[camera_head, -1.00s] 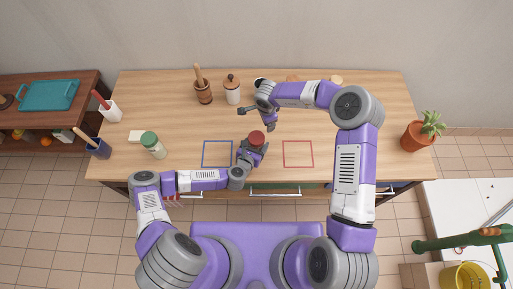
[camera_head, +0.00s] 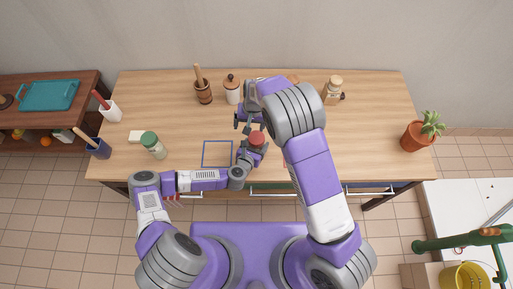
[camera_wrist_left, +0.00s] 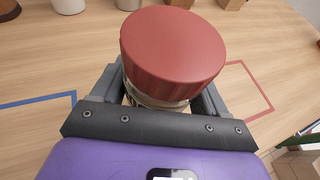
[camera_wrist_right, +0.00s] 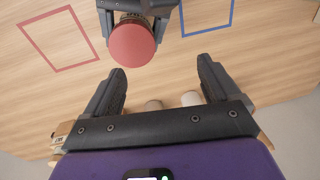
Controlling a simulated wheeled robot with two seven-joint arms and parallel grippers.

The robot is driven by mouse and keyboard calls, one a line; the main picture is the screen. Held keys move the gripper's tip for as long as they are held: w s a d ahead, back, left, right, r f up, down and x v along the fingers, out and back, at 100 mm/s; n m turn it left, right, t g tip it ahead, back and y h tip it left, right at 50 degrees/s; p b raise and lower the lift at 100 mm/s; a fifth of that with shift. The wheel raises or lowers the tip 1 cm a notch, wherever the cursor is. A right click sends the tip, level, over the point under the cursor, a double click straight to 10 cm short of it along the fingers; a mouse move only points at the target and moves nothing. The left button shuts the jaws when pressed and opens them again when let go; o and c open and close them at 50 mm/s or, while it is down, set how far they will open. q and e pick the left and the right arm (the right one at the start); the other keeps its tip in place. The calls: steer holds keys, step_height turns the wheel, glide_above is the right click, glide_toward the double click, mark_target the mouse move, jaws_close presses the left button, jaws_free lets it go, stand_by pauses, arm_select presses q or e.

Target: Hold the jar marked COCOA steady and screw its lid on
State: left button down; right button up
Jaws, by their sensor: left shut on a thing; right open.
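A jar with a red lid (camera_head: 257,138) stands on the table between the blue and red outlined squares. The lid sits on top of the jar in the left wrist view (camera_wrist_left: 173,45); I cannot read a label. My left gripper (camera_head: 250,152) is shut around the jar body below the lid. My right gripper (camera_wrist_right: 162,85) is open and empty, on the far side of the jar. In the right wrist view the red lid (camera_wrist_right: 132,44) lies beyond its fingertips, apart from them. My right arm hides part of the table.
A blue outlined square (camera_head: 217,141) lies left of the jar; the red outlined square (camera_wrist_right: 60,40) lies on its other side. A green-lidded jar (camera_head: 152,143) stands at left. A mortar with pestle (camera_head: 203,91), a white canister (camera_head: 232,91) and another jar (camera_head: 333,90) stand at the back.

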mark_target(256, 137)
steer(key=shift+s+d+r+g+h, duration=0.15)
steer(key=shift+s+d+h, duration=0.1)
steer(key=shift+d, duration=0.2)
steer(key=shift+s+d+r+g+h, duration=0.1)
steer(key=shift+d+r+h, duration=0.1)
steer(key=shift+d, duration=0.25)
steer(key=shift+s+d+r+g+h, duration=0.15)
steer(key=shift+s+d+h, duration=0.1)
steer(key=shift+d, duration=0.2)
steer(key=shift+f, duration=0.1)
steer(key=shift+f, duration=3.95)
steer(key=c, duration=1.1)
steer(key=shift+m, duration=0.8)
steer(key=o, duration=1.2)
steer(key=shift+o, duration=0.2)
steer(key=shift+r, duration=0.1)
